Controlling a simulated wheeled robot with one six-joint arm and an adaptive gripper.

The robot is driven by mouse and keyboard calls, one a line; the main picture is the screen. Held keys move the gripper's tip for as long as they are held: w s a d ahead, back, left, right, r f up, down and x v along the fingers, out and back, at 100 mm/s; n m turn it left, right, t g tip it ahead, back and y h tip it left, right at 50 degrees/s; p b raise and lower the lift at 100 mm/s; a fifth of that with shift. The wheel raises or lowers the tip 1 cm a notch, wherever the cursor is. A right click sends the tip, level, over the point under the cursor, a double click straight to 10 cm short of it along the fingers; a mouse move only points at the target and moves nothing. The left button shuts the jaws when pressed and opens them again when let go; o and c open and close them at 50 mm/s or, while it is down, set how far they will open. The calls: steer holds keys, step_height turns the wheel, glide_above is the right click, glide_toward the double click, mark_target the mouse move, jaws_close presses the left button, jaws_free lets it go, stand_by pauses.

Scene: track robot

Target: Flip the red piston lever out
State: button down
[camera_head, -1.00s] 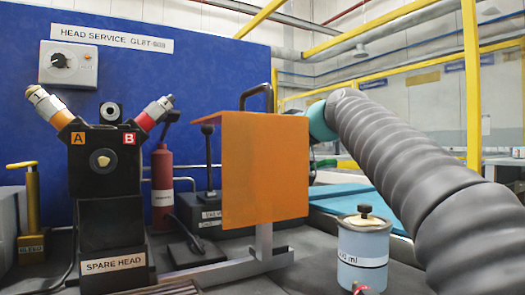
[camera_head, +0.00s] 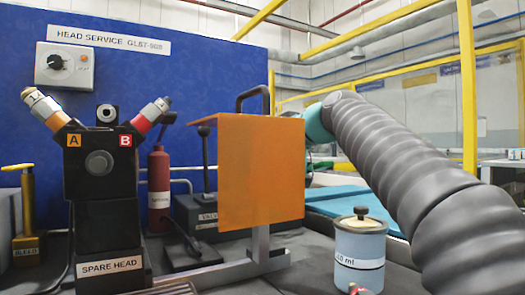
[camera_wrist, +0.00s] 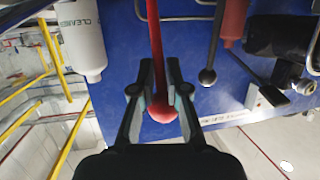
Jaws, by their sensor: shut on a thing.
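In the wrist view a thin red lever (camera_wrist: 155,40) comes down from the top edge and ends in a round red knob (camera_wrist: 163,110). My gripper (camera_wrist: 160,80) is shut on the red lever just at its knob, with one dark finger on each side. The lever's other end is out of the picture. In the head view my grey arm reaches in from the right, and my gripper and the lever are hidden behind the orange panel (camera_head: 260,170).
A spare head (camera_head: 100,185) with A and B ports stands at left, beside a red bottle (camera_head: 159,185). A blue-grey can (camera_head: 360,250) stands near my arm. The wrist view shows a white cleaner bottle (camera_wrist: 82,45) and a black-knobbed rod (camera_wrist: 208,76) near my gripper.

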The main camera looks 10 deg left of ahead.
steer(key=shift+s+a+r, duration=0.1)
steer(key=shift+s+r, duration=0.3)
steer(key=shift+r, duration=0.1)
steer(key=c, duration=1)
jaws_free()
steer(key=shift+s+a, duration=0.1)
steer(key=shift+s, duration=0.05)
steer(key=shift+o, duration=0.8)
steer(key=shift+w+d+f, duration=0.2)
steer(key=shift+w, duration=0.05)
steer(key=v, duration=1.2)
